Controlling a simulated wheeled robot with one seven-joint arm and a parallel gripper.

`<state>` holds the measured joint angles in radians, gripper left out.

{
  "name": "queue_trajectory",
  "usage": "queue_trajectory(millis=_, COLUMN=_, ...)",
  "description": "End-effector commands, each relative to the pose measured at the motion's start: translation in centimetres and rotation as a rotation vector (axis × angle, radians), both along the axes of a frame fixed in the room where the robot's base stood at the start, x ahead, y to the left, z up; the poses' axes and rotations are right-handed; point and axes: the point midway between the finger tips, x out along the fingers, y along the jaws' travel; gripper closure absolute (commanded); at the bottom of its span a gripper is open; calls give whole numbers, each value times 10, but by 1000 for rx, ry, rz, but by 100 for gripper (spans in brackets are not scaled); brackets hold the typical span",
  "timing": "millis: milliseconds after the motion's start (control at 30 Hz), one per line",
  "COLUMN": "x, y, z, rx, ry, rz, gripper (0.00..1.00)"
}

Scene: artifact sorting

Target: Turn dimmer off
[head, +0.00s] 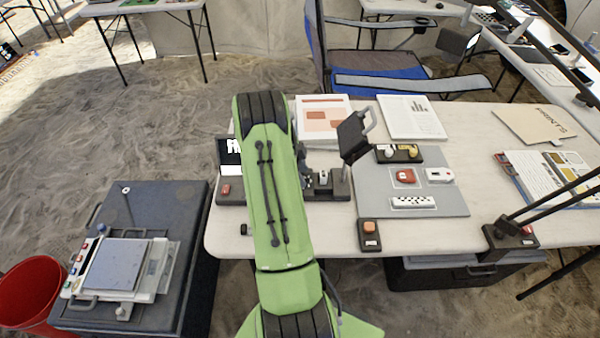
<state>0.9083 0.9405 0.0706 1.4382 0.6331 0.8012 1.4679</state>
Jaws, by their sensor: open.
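My green arm reaches up over the white table and hides part of it. I cannot make out my gripper; it seems hidden behind the arm. Just right of the arm, a dark device with a small white control (323,177) stands on the table, partly covered; I cannot tell whether this is the dimmer. A tilted dark panel with a handle (354,137) rises beside it. Left of the arm is a dark box with a red button (229,190), also partly covered. A dark box with an orange button (369,234) sits near the table's front edge.
The white table (470,150) also holds a grey mat (443,204) with small devices, several papers and a folder (536,124). A dark pole base (508,240) stands at the right. A blue chair (380,80) is behind. A dark case (185,215) and red bucket (30,292) are left.

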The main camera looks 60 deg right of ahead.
Motion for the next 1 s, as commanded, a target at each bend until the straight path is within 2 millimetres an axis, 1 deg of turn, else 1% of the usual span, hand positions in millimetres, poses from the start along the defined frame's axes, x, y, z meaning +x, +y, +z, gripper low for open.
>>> queue_trajectory(millis=67, x=0, y=0, z=1, rx=0, ry=0, rz=0, gripper=46)
queue_trajectory(millis=100, x=0, y=0, z=1, rx=0, ry=0, rz=0, gripper=47)
queue_trajectory(millis=267, x=0, y=0, z=1, rx=0, ry=0, rz=0, gripper=72)
queue_trajectory(millis=400, x=0, y=0, z=1, rx=-1, ry=0, rz=0, gripper=93)
queue_trajectory(millis=433, x=0, y=0, z=1, rx=-1, ry=0, rz=0, gripper=98)
queue_trajectory(millis=467, x=0, y=0, z=1, rx=-1, ry=0, rz=0, gripper=100)
queue_trajectory(millis=733, x=1, y=0, z=1, rx=-2, ry=-1, rz=29, gripper=100)
queue_trajectory(millis=867, x=0, y=1, z=0, rx=-3, ry=-1, rz=85, gripper=100)
queue_trajectory(millis=1000, x=0, y=1, z=0, rx=-3, ry=0, rz=178, gripper=100)
